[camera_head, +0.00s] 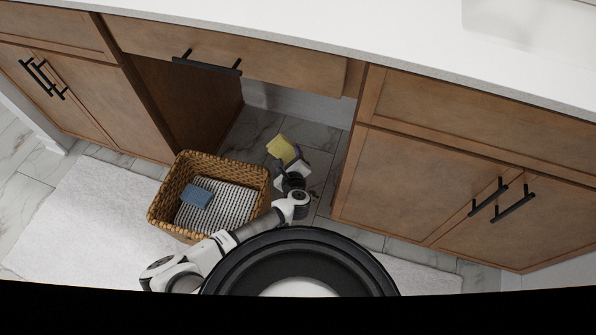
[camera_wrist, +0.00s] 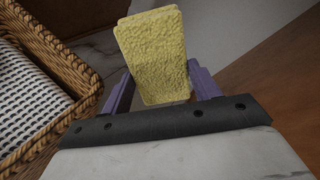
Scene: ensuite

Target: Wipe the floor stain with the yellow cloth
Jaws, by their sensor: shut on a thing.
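The yellow cloth (camera_head: 282,149) is a thick, rough-textured rectangular pad. In the wrist view the cloth (camera_wrist: 155,55) stands out from between the two purple fingers of my gripper (camera_wrist: 160,92), which is shut on it. In the head view my gripper (camera_head: 291,163) is in the floor recess under the vanity counter, right of the wicker basket. I cannot tell whether the cloth touches the floor. No stain shows clearly; my gripper and arm cover part of the floor there.
The wicker basket (camera_head: 163,205) holds a striped cloth (camera_head: 226,204) and a blue cloth (camera_head: 196,195). Wooden cabinets stand on the left (camera_head: 180,95) and right (camera_head: 425,180) of the recess. A white rug (camera_head: 80,215) lies on the tiles. Tile floor shows behind the cloth.

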